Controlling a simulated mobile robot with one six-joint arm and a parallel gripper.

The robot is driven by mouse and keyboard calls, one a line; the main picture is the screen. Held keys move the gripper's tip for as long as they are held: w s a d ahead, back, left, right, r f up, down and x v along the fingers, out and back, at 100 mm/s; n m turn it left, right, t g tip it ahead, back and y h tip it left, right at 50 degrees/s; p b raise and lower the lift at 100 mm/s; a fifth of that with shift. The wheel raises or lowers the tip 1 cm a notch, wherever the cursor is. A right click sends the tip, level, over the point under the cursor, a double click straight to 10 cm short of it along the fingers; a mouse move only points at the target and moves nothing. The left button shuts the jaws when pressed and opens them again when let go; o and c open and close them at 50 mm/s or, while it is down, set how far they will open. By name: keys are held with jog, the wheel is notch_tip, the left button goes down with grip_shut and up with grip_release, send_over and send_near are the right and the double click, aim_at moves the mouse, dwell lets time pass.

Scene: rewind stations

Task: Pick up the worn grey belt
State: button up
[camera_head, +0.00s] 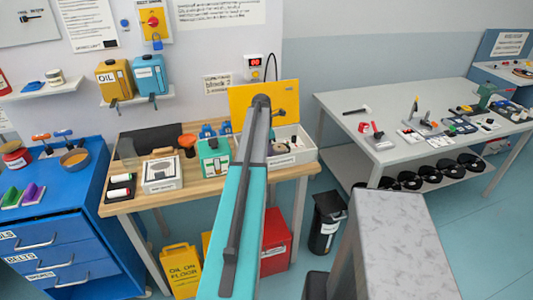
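I cannot make out a worn grey belt in this view. A white machine box (291,150) with a raised yellow lid (284,97) stands at the right end of the wooden bench. My teal and grey arm crosses in front of it and hides part of its inside. A drawer labelled BELTS (62,263) is shut in the blue cabinet at the left. My gripper's fingers do not show.
The wooden bench (140,205) also holds a green device (214,158) and a white box (161,173). A yellow floor sign (181,271), a red box (274,245) and a black bin (326,222) stand below. A grey table (345,108) holding small parts is at right.

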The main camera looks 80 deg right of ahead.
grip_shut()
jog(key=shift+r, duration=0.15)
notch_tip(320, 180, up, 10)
jog(key=b, duration=0.3)
dwell(0.7)
dwell(0.4)
